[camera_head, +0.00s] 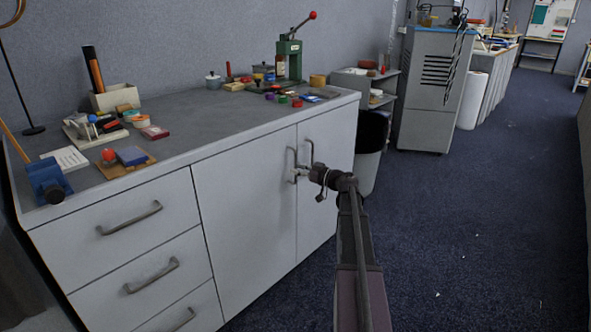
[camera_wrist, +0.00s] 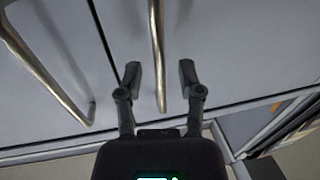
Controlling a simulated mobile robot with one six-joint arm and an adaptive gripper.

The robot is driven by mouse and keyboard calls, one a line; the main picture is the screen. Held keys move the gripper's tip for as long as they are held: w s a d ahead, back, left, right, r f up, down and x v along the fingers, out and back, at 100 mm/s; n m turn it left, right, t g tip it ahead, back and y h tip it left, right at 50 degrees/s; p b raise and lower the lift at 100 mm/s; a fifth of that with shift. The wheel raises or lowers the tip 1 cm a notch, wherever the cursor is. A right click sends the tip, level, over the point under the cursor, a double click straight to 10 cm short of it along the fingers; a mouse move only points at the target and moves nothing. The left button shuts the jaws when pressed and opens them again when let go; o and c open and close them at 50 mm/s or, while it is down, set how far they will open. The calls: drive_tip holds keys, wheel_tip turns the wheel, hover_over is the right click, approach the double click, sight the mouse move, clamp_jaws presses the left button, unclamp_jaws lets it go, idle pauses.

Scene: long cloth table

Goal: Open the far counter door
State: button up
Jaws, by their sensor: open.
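The far counter door (camera_head: 327,185) is a pale grey panel at the right end of the counter and looks closed. Its metal bar handle (camera_head: 309,150) stands close to the near door's handle (camera_head: 290,160). My gripper (camera_head: 298,174) is at the handles in the head view, small and partly hidden by my wrist. In the wrist view my gripper (camera_wrist: 160,77) is open, and the far door's handle (camera_wrist: 156,45) runs down between its two fingers. I see no clear contact. The near door's handle (camera_wrist: 45,72) is to the left, outside the fingers.
The near door (camera_head: 243,215) and a drawer stack (camera_head: 125,220) fill the counter's left. Tools and small boxes crowd the countertop (camera_head: 195,125). The blue carpet (camera_head: 480,220) to the right is open.

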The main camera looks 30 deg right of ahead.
drive_tip(key=shift+w+a, duration=0.3)
drive_tip(key=shift+w, duration=0.25)
clamp_jaws()
drive_tip(key=shift+s+a, duration=0.1)
drive_tip(key=shift+a, duration=0.1)
